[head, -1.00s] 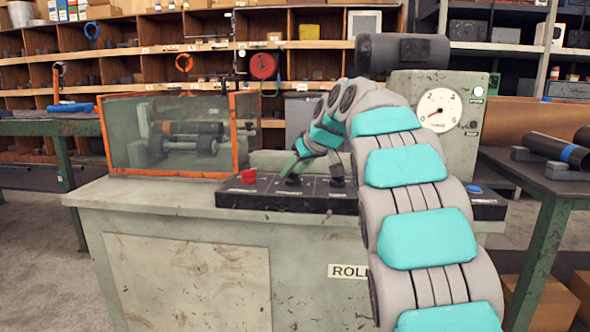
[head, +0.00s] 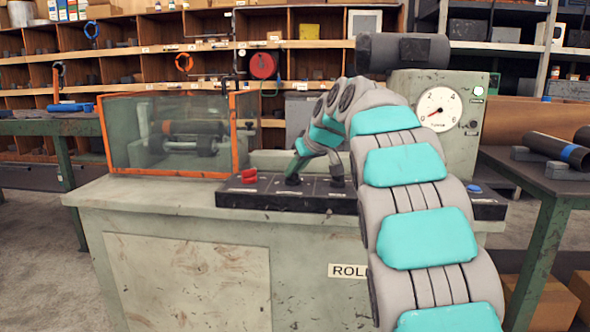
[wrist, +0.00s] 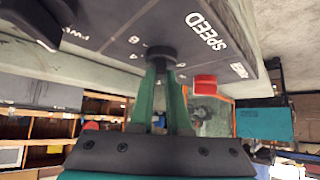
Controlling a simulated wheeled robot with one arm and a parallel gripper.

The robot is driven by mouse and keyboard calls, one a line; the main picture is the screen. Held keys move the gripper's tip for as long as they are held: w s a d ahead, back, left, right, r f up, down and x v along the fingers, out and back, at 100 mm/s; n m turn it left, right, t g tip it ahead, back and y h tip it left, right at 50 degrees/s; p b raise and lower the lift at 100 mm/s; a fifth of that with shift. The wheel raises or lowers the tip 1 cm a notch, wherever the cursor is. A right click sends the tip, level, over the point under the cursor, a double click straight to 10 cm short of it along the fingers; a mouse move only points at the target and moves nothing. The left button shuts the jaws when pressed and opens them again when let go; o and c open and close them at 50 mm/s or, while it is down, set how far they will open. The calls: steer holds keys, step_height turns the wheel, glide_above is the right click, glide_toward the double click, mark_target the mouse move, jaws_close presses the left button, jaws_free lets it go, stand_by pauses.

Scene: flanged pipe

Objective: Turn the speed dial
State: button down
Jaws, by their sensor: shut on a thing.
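The speed dial is a dark round knob (wrist: 160,56) on the dark control panel (head: 228,200), beside the white SPEED lettering in the wrist view. My gripper (wrist: 160,66) has its two green fingers shut on this knob, one on each side. In the head view my gripper (head: 292,179) reaches down to the panel from the upper right. There the knob is mostly hidden by the fingers. White scale marks show near the knob in the wrist view, but its exact setting is unclear.
A red part (head: 248,175) sits at the panel's left end and a blue button (head: 474,189) at its right. A round gauge (head: 438,109) stands behind, its needle near the low end. An orange-framed clear guard (head: 120,135) covers rollers at left.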

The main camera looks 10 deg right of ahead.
steer(key=shift+s+a+r+m+h+p, duration=0.15)
steer(key=shift+r+m+h+p, duration=0.15)
steer(key=shift+m+h, duration=0.2)
steer(key=shift+f+m+t+h+p, duration=0.3)
steer(key=shift+m+h+p, duration=0.1)
steer(key=shift+m, duration=0.1)
steer(key=c, duration=0.9)
jaws_free()
steer(key=shift+r, duration=0.1)
steer(key=b+v, duration=0.1)
steer(key=v, duration=0.6)
steer(key=shift+s+r, duration=0.2)
